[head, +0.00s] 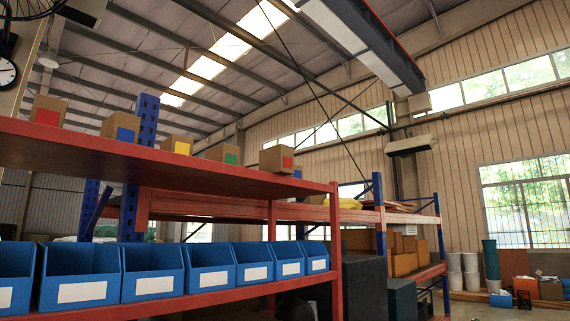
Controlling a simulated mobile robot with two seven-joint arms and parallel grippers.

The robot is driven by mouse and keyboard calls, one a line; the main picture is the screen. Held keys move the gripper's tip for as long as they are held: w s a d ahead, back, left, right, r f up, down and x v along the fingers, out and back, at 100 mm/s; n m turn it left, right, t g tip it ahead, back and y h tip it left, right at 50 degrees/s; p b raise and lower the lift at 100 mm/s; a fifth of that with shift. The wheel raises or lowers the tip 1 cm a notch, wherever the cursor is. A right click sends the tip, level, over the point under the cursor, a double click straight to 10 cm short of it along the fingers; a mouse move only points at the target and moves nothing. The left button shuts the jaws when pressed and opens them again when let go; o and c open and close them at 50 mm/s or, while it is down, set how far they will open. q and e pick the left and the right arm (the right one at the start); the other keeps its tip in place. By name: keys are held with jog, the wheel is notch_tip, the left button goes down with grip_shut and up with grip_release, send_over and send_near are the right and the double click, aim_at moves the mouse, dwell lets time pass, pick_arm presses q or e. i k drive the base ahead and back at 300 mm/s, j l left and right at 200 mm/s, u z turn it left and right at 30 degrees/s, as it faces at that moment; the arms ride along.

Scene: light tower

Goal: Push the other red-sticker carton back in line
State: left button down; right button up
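A brown carton with a red sticker (277,159) sits near the right end of the red top shelf, close to its front edge. It looks nearer to me than the cartons beside it and partly covers a carton with a blue sticker (297,172). Another red-sticker carton (48,111) sits at the far left of the shelf, its base hidden by the shelf edge. Neither of my grippers is in view.
Between them on the top shelf (180,177) are cartons with blue (120,127), yellow (178,146) and green (224,154) stickers, with gaps between. Blue bins (150,270) line the lower shelf. A blue upright (146,118) rises behind the cartons.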

aim_at(279, 159)
jog(key=i+l+u, duration=0.15)
jog(key=u, duration=0.3)
jog(key=i+l+u, duration=0.1)
jog(key=l+u, duration=0.6)
jog(key=u, duration=0.15)
jog(key=i, duration=0.05)
